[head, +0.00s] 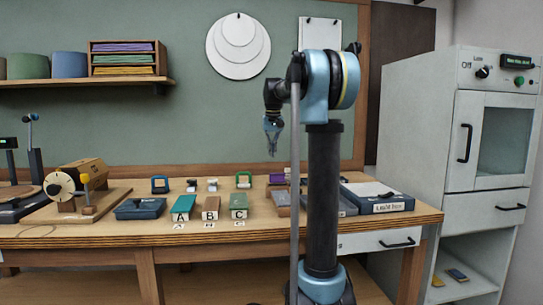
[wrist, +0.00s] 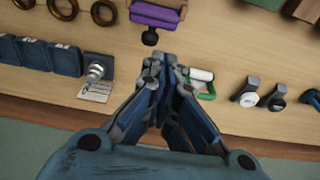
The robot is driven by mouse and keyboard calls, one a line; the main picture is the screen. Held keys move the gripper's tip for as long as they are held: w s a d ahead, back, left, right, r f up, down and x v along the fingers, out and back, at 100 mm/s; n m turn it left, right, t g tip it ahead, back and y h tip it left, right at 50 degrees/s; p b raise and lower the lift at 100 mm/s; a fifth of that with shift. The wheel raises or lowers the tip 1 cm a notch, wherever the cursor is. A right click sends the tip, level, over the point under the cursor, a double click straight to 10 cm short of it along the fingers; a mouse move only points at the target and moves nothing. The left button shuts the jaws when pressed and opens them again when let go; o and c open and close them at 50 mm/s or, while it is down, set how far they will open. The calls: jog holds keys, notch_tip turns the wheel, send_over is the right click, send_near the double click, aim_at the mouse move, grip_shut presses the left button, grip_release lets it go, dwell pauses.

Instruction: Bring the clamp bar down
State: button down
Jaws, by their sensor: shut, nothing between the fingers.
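My gripper (head: 271,150) hangs fingers down above the back of the workbench, well clear of the things on it in the head view. In the wrist view its fingertips (wrist: 165,62) are together and hold nothing. A purple piece with a black knob (wrist: 156,15) lies just beyond the fingertips; it also shows small in the head view (head: 277,178). A green frame (wrist: 208,91) with a white roller-like part is beside the fingertips, partly hidden by them; it stands at the bench back in the head view (head: 243,180). I cannot tell for sure which part is the clamp bar.
A labelled light box (head: 385,200) lies at right. In the wrist view, a metal post on a plate (wrist: 97,70) stands left of my fingers. A white cabinet (head: 420,110) is far right.

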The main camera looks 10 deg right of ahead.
aim_at(277, 177)
notch_tip(277, 177, down, 8)
jog(key=w, duration=0.1)
jog(key=shift+w+r, duration=0.15)
jog(key=shift+a, duration=0.1)
dwell(0.4)
